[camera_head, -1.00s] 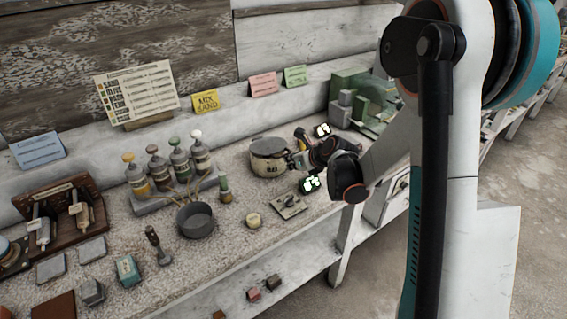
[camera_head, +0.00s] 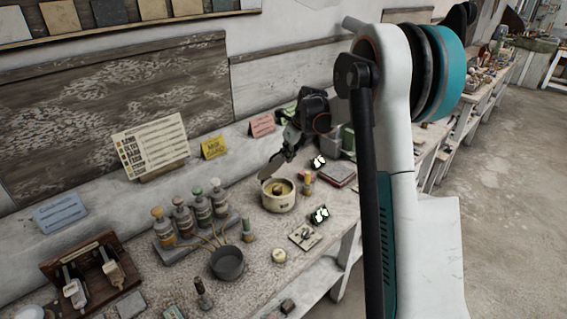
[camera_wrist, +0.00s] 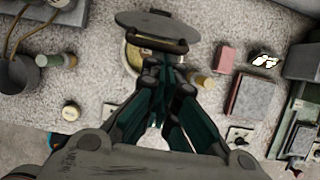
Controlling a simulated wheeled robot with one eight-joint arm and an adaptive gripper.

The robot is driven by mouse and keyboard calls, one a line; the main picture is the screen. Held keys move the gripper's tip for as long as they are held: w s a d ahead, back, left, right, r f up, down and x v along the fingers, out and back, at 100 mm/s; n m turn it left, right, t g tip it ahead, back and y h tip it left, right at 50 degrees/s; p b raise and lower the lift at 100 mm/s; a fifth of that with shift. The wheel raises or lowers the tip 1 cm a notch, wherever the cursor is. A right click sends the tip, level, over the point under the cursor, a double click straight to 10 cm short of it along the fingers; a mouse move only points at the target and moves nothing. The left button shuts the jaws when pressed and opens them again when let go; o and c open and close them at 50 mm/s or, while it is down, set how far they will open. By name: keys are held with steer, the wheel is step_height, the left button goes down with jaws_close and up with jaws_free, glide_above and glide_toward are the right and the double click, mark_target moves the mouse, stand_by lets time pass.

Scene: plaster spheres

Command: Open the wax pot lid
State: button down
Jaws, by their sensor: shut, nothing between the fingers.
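The wax pot (camera_head: 279,205) is a cream round pot on the speckled bench, and its mouth is uncovered. Yellowish wax and a darker piece show inside. Its grey lid (camera_head: 271,166) stands raised and tilted on edge at the back left of the rim. In the wrist view the lid (camera_wrist: 150,20) is a grey disc with a dark bar along its near side, and part of the pot (camera_wrist: 132,56) shows beneath. My gripper (camera_head: 292,148) is above and behind the pot, close to the lid. Its fingers (camera_wrist: 160,66) are shut and empty near the dark bar; contact is unclear.
A dark pan (camera_head: 228,264) and several stoppered bottles (camera_head: 202,210) stand left of the pot. A small yellow jar (camera_head: 307,182) is close at its right. A switch plate (camera_head: 304,237) and a round knob (camera_head: 279,256) lie in front. A reddish book-like block (camera_head: 338,174) lies right.

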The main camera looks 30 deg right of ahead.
steer(key=shift+g, duration=0.8)
steer(key=w, duration=0.1)
steer(key=w+a+r+p, duration=0.1)
steer(key=w, duration=0.1)
steer(key=w+r, duration=0.1)
steer(key=shift+w+a+r+p, duration=0.15)
steer(key=shift+w+r+p, duration=0.1)
steer(key=shift+p, duration=0.1)
steer(key=shift+w+a+r+p, duration=0.15)
steer(key=shift+w+a, duration=0.1)
steer(key=shift+w, duration=0.4)
steer(key=shift+w+a+r+p, duration=0.1)
steer(key=shift+w+a+p, duration=0.1)
steer(key=shift+w, duration=0.45)
